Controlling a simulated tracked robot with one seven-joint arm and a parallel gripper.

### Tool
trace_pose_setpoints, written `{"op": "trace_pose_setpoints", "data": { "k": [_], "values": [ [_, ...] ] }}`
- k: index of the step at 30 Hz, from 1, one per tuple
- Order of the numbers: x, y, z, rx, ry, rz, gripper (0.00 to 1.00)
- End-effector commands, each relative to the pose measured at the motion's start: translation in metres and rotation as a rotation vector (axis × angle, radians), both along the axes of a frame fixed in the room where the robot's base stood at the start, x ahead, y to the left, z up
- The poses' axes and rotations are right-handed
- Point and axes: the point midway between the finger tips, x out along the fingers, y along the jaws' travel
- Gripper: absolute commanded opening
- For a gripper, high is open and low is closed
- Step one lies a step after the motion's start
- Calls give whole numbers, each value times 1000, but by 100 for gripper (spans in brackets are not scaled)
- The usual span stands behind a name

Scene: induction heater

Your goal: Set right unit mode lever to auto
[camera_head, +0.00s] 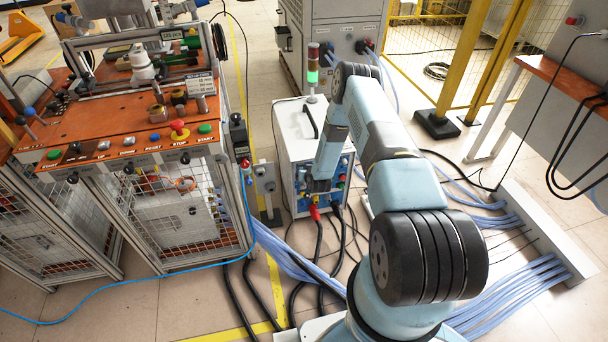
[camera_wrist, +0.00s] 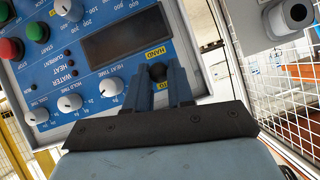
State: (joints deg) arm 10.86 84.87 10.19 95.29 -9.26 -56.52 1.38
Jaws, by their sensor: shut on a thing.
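The white heater unit (camera_head: 297,128) stands on the floor in the middle of the head view, with its blue control panel (camera_wrist: 100,75) close up in the wrist view. The mode lever's black knob (camera_wrist: 157,72) shows between my gripper's two blue fingers. My gripper (camera_wrist: 160,78) is shut on the lever. A yellow HAND label (camera_wrist: 156,53) lies just above the knob in the wrist view, and a yellow AUTO label (camera_wrist: 165,85) lies below it, partly hidden by the fingers. The lever's shaft is hidden, so its exact setting is hard to tell.
A dark display (camera_wrist: 122,43), several white knobs and red and green buttons (camera_wrist: 10,48) sit beside the lever. Mesh fencing (camera_wrist: 285,100) is at the right in the wrist view. An orange-topped workbench (camera_head: 120,125) stands left of the unit. Cables (camera_head: 290,260) lie on the floor.

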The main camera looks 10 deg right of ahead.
Motion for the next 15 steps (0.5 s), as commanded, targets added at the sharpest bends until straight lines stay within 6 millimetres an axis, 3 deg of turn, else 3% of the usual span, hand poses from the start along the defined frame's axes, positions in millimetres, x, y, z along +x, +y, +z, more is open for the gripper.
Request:
{"op": "trace_pose_setpoints", "data": {
  "k": [15],
  "values": [
    [8,-2,12,-1,290,-1,0]
  ]
}}
